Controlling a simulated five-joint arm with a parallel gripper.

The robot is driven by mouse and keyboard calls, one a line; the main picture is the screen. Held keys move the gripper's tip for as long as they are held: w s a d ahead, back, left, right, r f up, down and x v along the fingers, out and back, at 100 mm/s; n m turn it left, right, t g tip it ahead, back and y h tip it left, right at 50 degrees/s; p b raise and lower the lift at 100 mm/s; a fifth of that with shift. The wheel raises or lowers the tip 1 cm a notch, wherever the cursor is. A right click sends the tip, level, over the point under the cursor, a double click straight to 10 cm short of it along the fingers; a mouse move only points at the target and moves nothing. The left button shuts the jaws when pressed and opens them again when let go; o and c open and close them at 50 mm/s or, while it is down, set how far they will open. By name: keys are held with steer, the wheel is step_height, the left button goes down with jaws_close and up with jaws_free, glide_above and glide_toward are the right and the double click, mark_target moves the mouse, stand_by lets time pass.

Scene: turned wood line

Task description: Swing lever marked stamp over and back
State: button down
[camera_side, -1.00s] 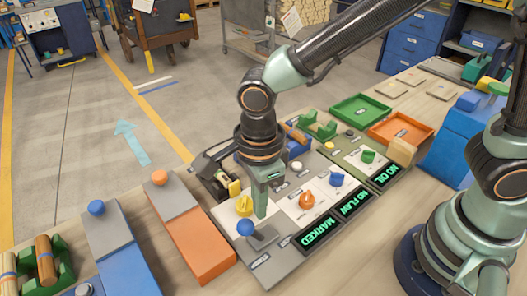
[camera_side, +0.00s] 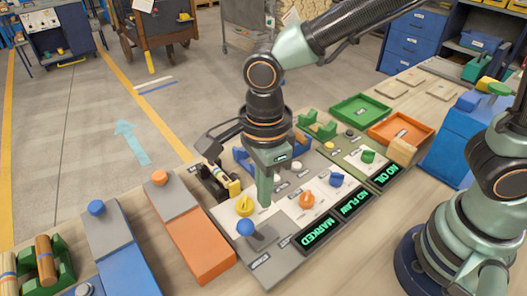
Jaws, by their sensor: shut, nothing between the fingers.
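The lever with a blue ball knob (camera_side: 246,228) stands at the near left end of the grey control panel (camera_side: 284,268), on a dark slotted plate. A yellow knob (camera_side: 245,205) is just left of the fingertips.
An orange knob (camera_side: 307,199) and a blue knob (camera_side: 336,180) stand right of my gripper. Displays read "NO FLAW" (camera_side: 356,205) and "NO OIL" (camera_side: 379,174). Orange (camera_side: 201,249) and blue (camera_side: 123,257) blocks with knobs stand left. Green (camera_side: 362,109) and orange (camera_side: 400,130) trays lie behind.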

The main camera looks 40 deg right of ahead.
steer(key=s+a+r, duration=0.1)
steer(key=a+r, duration=0.4)
steer(key=r, duration=0.4)
steer(key=shift+a, duration=0.4)
steer(key=shift+r, duration=0.1)
steer(key=w+d+n+t, duration=0.1)
steer(key=d+n+t, duration=0.1)
steer(key=d+n, duration=0.8)
steer(key=w+d+r+n+t, duration=0.1)
steer(key=d+n+t, duration=0.2)
steer(key=d+n, duration=0.7)
steer(key=d, duration=0.8)
steer(key=shift+w+d+t, duration=0.3)
steer(key=shift+d, duration=0.05)
steer(key=shift+r, duration=0.15)
